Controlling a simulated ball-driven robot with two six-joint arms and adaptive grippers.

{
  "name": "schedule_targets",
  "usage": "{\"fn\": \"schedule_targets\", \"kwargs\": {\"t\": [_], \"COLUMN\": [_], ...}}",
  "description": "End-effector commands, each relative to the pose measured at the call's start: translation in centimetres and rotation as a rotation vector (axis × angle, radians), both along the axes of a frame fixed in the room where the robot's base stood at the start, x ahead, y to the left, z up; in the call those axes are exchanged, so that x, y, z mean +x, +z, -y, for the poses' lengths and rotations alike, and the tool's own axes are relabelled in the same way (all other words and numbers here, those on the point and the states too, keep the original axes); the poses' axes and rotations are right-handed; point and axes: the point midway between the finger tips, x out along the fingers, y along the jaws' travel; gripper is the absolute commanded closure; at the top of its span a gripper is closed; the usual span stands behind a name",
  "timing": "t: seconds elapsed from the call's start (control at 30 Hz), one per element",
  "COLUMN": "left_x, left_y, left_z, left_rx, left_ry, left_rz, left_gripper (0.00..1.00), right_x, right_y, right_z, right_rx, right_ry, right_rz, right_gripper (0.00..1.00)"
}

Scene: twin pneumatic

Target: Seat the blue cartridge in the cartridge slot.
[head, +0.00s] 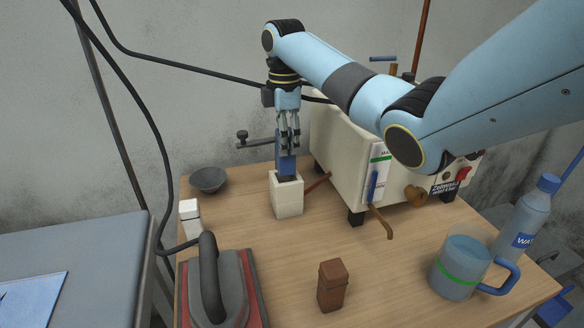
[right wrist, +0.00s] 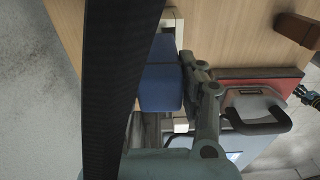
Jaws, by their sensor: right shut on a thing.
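The blue cartridge (head: 287,166) is upright in my right gripper (head: 288,148), which is shut on its upper part. The cartridge slot is the opening in the top of a cream block (head: 287,198) on the table. The cartridge's lower end is at this opening, and its bottom is not visible. I cannot tell how deep it sits. In the right wrist view the blue cartridge (right wrist: 161,85) shows beside a grey-green finger, with a pale edge of the block behind it. A dark strap-like part covers much of that view. My left gripper is not seen in the head view.
A cream machine (head: 340,140) with a brown lever (head: 380,222) stands right of the block. A grey bowl (head: 208,180), a small white block (head: 190,216) and an iron (head: 212,285) are left. A brown block (head: 332,285), mug (head: 460,270) and bottle (head: 524,220) are in front and right.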

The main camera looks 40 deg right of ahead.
Motion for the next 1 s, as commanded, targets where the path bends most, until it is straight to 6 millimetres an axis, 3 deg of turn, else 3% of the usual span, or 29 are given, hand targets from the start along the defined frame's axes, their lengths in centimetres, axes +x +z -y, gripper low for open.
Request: {"fn": "schedule_targets", "kwargs": {"t": [0.43, 0.83, 0.87, 1.0], "left_x": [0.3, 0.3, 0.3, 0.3], "left_y": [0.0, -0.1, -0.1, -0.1], "left_z": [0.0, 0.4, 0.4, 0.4], "left_rx": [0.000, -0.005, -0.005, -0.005], "left_ry": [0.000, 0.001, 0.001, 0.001], "left_rz": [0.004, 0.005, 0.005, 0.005], "left_gripper": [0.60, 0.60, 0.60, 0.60], "right_x": [0.0, 0.0, 0.0, 0.0], "right_y": [-6.2, -6.8, -6.9, -6.8], "right_z": [0.0, 0.0, 0.0, 0.0], "right_rx": [0.001, 0.000, 0.000, 0.000], "right_ry": [0.000, 0.001, 0.001, 0.001], "right_rz": [0.000, 0.002, 0.001, 0.001], "right_gripper": [0.99, 0.99, 0.61, 0.42]}}
